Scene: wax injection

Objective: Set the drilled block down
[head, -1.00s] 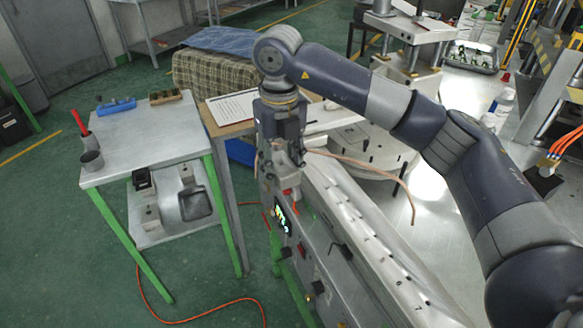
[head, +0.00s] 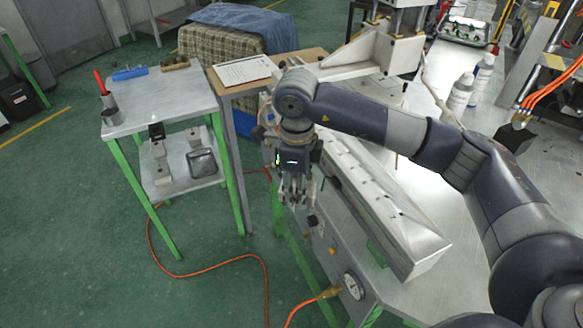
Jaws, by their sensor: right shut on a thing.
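My right gripper (head: 292,200) points down near the left end of the long grey metal machine (head: 372,205), in front of its front panel as seen here. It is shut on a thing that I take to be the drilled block. The block is small and mostly hidden by the fingers, so its holes and faces cannot be made out. I cannot tell whether it touches anything below. My left gripper is not in view.
A metal cart (head: 160,98) at left carries a blue item (head: 130,73), a brown block (head: 175,64) and a grey cup (head: 111,117). Its lower shelf holds small blocks and a dark tray (head: 202,162). White bottles (head: 458,95) stand at right. An orange hose (head: 215,268) crosses the floor.

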